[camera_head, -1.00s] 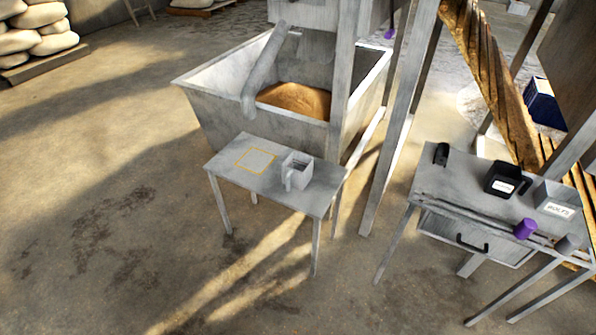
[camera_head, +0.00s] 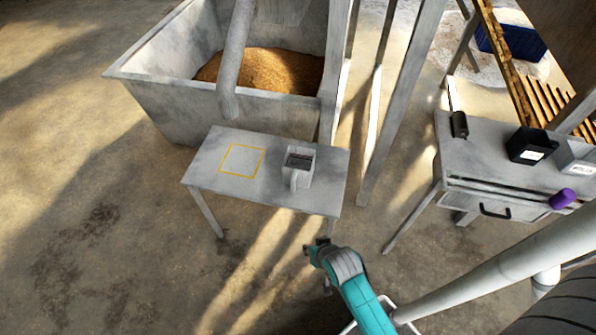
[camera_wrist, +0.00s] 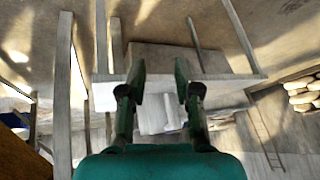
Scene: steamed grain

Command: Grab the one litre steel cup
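A grey, square, box-shaped cup with a handle (camera_head: 300,158), looking like the steel cup, stands upright on the small metal table (camera_head: 205,170), right of a yellow outlined square. Its handle side faces me. My gripper (camera_head: 313,247) is in front of the table's near edge, short of the cup and apart from it. In the wrist view, which looks upside down, the fingers of my gripper (camera_wrist: 157,80) are spread with nothing between them.
A large metal bin (camera_head: 165,100) with brown grain stands behind the table, with a sloping pipe (camera_head: 235,60) above it. A workbench (camera_head: 455,150) at right holds a black container (camera_head: 528,145) and a purple cylinder (camera_head: 562,199). Upright posts stand between them. The floor at left is clear.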

